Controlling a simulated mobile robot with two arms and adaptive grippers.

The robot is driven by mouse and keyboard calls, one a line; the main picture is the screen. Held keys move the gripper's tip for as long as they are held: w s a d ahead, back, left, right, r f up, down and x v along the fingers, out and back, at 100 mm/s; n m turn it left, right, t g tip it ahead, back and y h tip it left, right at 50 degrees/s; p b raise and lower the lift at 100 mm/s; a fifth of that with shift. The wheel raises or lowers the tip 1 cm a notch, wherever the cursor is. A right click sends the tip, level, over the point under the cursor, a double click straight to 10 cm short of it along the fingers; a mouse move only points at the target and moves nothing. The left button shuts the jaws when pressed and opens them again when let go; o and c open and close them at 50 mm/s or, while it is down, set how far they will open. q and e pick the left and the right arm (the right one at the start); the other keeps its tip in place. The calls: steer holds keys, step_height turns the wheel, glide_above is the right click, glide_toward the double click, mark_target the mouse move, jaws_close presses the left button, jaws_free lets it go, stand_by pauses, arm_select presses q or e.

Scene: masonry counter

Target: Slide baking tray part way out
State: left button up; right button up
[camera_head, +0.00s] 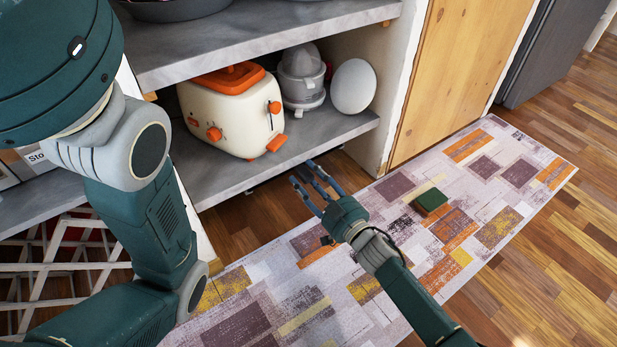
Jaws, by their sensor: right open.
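I cannot make out a baking tray for certain in the head view. A dark round-edged pan or dish (175,8) is cut off by the top edge, on the upper shelf. My right gripper (316,182) is open and empty, in front of the lower shelf's front edge and over the rug and wood floor. Its fingers point toward the gap under the lower shelf, which is in shadow. My left arm fills the left side of the view, and its gripper is out of view.
The lower grey shelf (225,182) holds a cream and orange toaster (235,110), a grey juicer (302,80) and a white round object (353,87). A green block (431,201) lies on the patterned rug (505,215). A white lattice crate (60,267) is at left.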

steer(key=shift+r, duration=0.1)
jaws_close()
steer(key=shift+d, duration=0.1)
steer(key=shift+p+v, duration=0.8)
steer(key=shift+v, duration=0.45)
steer(key=shift+s, duration=0.2)
steer(key=shift+p+v, duration=0.75)
steer(key=shift+v, duration=0.4)
steer(key=shift+s, duration=0.2)
